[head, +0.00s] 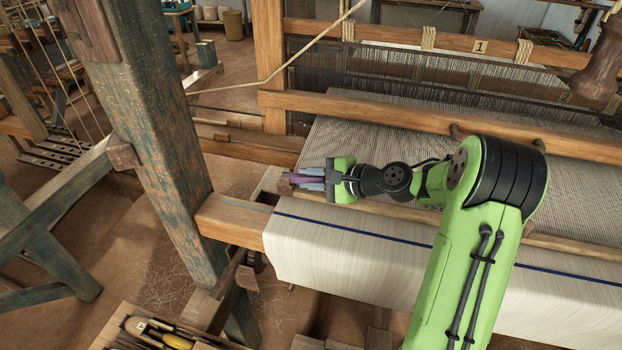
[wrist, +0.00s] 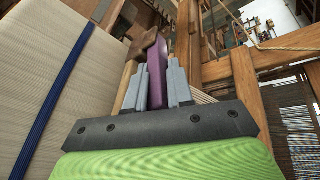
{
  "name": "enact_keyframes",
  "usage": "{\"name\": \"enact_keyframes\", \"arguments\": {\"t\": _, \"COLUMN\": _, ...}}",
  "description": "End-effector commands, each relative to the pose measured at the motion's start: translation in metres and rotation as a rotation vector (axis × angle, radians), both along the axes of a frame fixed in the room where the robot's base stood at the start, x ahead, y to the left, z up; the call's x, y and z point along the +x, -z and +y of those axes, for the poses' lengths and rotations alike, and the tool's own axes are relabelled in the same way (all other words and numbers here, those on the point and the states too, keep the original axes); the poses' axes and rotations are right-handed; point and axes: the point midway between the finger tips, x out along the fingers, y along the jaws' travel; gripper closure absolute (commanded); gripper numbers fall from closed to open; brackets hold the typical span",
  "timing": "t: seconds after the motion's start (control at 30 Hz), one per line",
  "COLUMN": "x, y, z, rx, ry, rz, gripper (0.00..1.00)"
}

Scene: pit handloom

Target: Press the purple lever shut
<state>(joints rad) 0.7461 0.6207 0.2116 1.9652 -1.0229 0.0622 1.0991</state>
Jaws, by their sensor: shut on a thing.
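The purple lever (wrist: 156,72) stands between the two grey fingers of my gripper (wrist: 157,85) in the wrist view, with its upper end showing beyond the fingertips. My gripper is shut on it. In the head view my gripper (head: 304,179) points left at the left end of the cloth roll, and a small part of the purple lever (head: 291,178) shows at the fingertips. The lever's base and pivot are hidden, so I cannot tell how far it is closed.
The cloth roll (head: 345,254) with a blue stripe lies just below my gripper. A thick worn post (head: 160,130) stands to the left. The loom's wooden beam (head: 440,122) runs behind my arm. A tool tray (head: 165,335) sits at the bottom left.

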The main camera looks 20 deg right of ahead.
Motion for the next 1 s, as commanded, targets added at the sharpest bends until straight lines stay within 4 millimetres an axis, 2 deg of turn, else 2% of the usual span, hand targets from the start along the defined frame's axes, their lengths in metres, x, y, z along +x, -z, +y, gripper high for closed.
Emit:
{"name": "enact_keyframes", "arguments": {"t": 0.3, "x": -0.0005, "y": 0.0025, "z": -0.001, "rx": -0.002, "ry": 0.002, "rz": 0.008, "gripper": 1.0}}
{"name": "enact_keyframes", "arguments": {"t": 0.33, "x": -0.0005, "y": 0.0026, "z": -0.001, "rx": -0.002, "ry": 0.002, "rz": 0.008, "gripper": 0.74}}
{"name": "enact_keyframes", "arguments": {"t": 0.47, "x": -0.0005, "y": 0.002, "z": -0.0006, "rx": -0.002, "ry": 0.001, "rz": 0.006, "gripper": 0.54}}
{"name": "enact_keyframes", "arguments": {"t": 0.87, "x": -0.0008, "y": 0.0032, "z": -0.0007, "rx": -0.003, "ry": 0.001, "rz": 0.011, "gripper": 0.53}}
{"name": "enact_keyframes", "arguments": {"t": 1.0, "x": -0.0002, "y": -0.005, "z": 0.0005, "rx": -0.058, "ry": -0.001, "rz": 0.041, "gripper": 0.53}}
